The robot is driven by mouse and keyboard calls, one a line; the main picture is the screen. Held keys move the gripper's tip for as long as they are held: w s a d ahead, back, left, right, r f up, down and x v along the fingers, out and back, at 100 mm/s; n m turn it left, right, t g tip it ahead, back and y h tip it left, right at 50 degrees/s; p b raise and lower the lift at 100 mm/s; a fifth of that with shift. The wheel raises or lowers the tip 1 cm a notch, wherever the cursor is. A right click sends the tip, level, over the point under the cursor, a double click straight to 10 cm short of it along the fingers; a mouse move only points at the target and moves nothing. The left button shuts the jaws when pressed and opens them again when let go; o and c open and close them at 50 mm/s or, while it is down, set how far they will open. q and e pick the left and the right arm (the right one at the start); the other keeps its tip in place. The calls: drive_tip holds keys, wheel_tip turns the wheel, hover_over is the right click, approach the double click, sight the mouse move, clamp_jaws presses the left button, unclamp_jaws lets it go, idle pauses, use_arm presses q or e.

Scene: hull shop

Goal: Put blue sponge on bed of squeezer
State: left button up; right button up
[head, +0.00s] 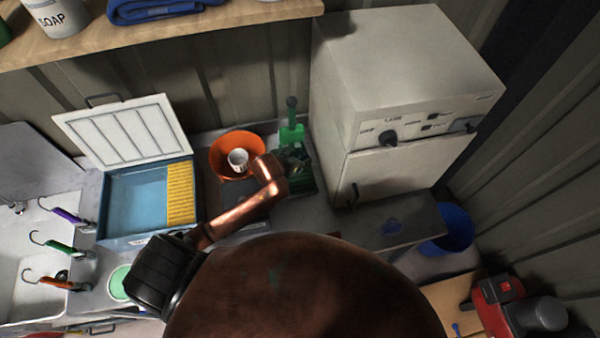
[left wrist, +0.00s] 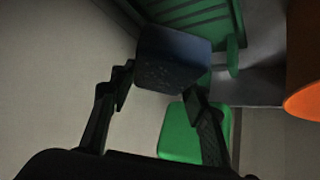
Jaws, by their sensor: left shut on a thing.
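My left gripper (head: 294,158) is at the green squeezer (head: 291,135) in the head view. In the left wrist view the gripper (left wrist: 158,85) is shut on the dark blue sponge (left wrist: 173,58), which sits between its two fingers. The slatted green bed (left wrist: 205,18) of the squeezer shows just beyond the sponge; I cannot tell whether they touch. Another green part (left wrist: 182,132) shows behind a finger. In the head view the gripper hides most of the bed, and the sponge is not clear there. My right gripper is not in view.
An orange bowl (head: 222,152) with a white cup (head: 238,160) stands close left of the squeezer. A white cabinet (head: 395,120) stands close on the right. Further left are an open blue box (head: 130,205) and a sink (head: 40,250). A shelf (head: 190,32) runs above.

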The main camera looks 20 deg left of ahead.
use_arm(q)
wheel_tip(320, 180, down, 8)
drive_tip(key=shift+s+f, duration=0.1)
drive_tip(key=shift+f, duration=0.3)
drive_tip(key=o, duration=0.7)
drive_tip(key=shift+c, duration=0.2)
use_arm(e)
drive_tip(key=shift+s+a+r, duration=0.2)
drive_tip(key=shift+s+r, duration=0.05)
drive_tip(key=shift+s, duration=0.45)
use_arm(q)
drive_tip(key=shift+r, duration=0.3)
drive_tip(key=v, duration=1.1)
drive_tip(key=shift+s+r, duration=0.25)
drive_tip(key=shift+r, duration=0.05)
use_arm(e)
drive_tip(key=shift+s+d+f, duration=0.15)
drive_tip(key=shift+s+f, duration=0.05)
